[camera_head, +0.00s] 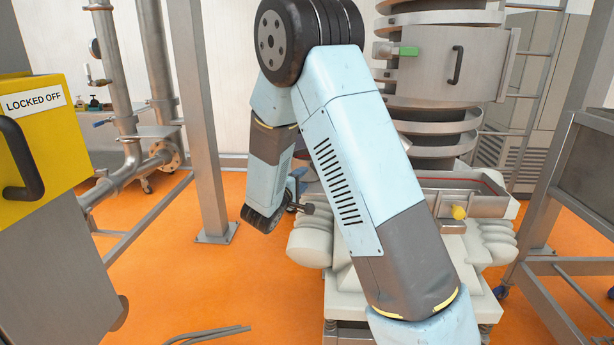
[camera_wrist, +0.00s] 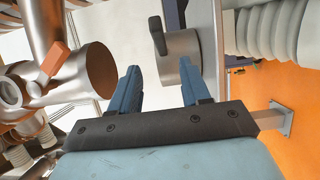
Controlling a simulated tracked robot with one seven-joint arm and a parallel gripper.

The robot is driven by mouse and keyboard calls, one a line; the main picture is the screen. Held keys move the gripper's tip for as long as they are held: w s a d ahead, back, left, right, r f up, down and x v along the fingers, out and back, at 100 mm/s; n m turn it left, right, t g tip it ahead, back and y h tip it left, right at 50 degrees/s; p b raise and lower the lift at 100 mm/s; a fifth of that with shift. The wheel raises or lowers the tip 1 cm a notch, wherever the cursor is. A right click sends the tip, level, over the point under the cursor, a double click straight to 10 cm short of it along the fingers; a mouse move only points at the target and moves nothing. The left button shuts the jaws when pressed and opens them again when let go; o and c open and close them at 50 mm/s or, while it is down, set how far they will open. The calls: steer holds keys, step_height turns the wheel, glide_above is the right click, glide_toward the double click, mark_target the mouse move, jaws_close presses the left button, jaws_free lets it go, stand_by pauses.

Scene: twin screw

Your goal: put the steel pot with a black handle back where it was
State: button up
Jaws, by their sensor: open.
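My gripper (camera_wrist: 159,66) is open in the wrist view, its two blue fingers apart with nothing clearly held between them. A grey steel rounded body (camera_wrist: 182,46) with a black handle (camera_wrist: 157,36) shows just beyond the right finger, which partly covers it. It looks like the steel pot, but I cannot be sure. I cannot tell whether the finger touches it. In the head view my arm hides much of the middle, and no pot can be made out clearly there.
Steel pipework with an orange lever (camera_wrist: 55,58) lies left of the fingers in the wrist view. In the head view, a pale machine with an open steel trough (camera_head: 475,203) stands behind my arm. A steel post (camera_head: 203,120) and a yellow box (camera_head: 45,135) stand left. Orange floor is open between.

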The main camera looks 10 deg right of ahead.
steer(key=s+d+r+m+g, duration=0.3)
steer(key=s+d+g, duration=0.1)
steer(key=s, duration=0.3)
steer(key=s+d+r+m+g, duration=0.25)
steer(key=s+d+r, duration=0.2)
steer(key=s, duration=0.25)
steer(key=s+d+r+m+g, duration=0.2)
steer(key=s+d+g, duration=0.3)
steer(key=s, duration=0.2)
steer(key=s+a+r+t+y, duration=0.1)
steer(key=s+a+r+y, duration=0.1)
steer(key=s+y, duration=0.2)
steer(key=s+a+r+m+t+y, duration=0.1)
steer(key=s+a+r+y, duration=0.1)
steer(key=s, duration=0.6)
steer(key=s+a+r+m+t+y, duration=0.1)
steer(key=s+a+r+y, duration=0.1)
steer(key=s+a+y, duration=0.2)
steer(key=shift+s+a+y, duration=0.25)
steer(key=shift+s+y, duration=0.55)
steer(key=shift+s, duration=0.2)
steer(key=shift+s+f, duration=0.1)
